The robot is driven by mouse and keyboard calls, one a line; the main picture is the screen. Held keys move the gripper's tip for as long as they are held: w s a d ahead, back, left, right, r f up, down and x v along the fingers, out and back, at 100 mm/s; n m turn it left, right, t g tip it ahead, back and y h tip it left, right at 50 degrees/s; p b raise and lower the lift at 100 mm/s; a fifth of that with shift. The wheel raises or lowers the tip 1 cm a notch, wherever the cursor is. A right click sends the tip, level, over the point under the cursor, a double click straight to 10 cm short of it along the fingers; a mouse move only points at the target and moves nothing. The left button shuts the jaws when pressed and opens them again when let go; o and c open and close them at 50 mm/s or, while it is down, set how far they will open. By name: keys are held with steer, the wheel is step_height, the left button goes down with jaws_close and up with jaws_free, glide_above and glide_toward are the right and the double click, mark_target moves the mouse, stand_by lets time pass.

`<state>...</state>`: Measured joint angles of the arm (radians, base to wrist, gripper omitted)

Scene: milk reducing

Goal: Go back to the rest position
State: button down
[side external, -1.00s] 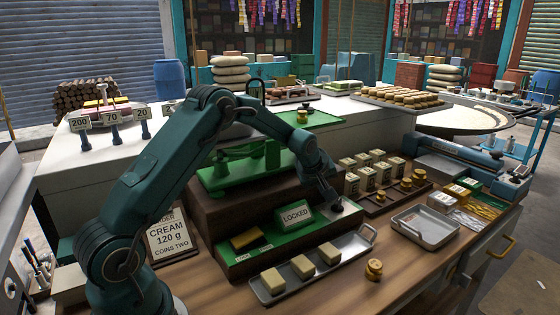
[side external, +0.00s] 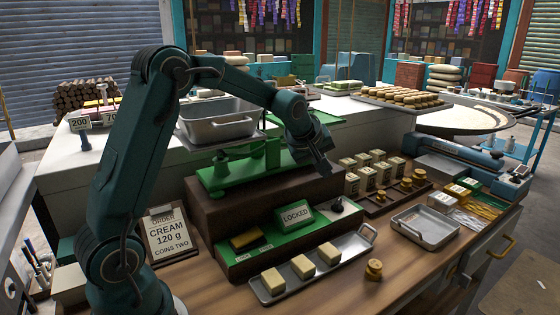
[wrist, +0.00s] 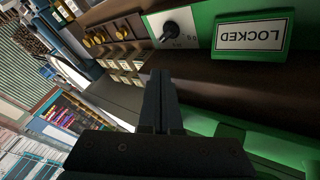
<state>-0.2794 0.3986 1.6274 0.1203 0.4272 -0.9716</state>
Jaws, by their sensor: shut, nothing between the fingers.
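My gripper (side external: 322,168) hangs in the air above the right end of the green scale and the brown stepped stand, touching nothing that I can see. In the wrist view my gripper (wrist: 160,95) shows its two dark fingers together and empty. Below it, the green panel (side external: 275,245) carries a LOCKED sign (side external: 295,214) and a black knob (side external: 337,205). The sign (wrist: 252,35) and the knob (wrist: 171,31) also show in the wrist view, apart from the fingers.
A green balance scale (side external: 240,170) stands on the brown stand. A tray (side external: 275,283) of pale blocks, a small metal tray (side external: 424,228) and a coin stack (side external: 374,268) lie in front. An order board (side external: 168,236) stands left. A large metal pan (side external: 218,124) sits behind.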

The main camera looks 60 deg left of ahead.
steer(key=s+d+r+m+t+h, duration=0.1)
steer(key=s+d+r+m, duration=0.3)
steer(key=s+d+r, duration=0.5)
steer(key=s+d+f+m+g+h, duration=0.1)
steer(key=s+d+f+m, duration=0.1)
steer(key=s, duration=0.6)
steer(key=s+d+f+m+g, duration=0.2)
steer(key=s+f+m, duration=0.3)
steer(key=s+m, duration=0.2)
steer(key=shift+s+f+h, duration=0.3)
steer(key=shift+s+h, duration=0.1)
steer(key=shift+s, duration=0.7)
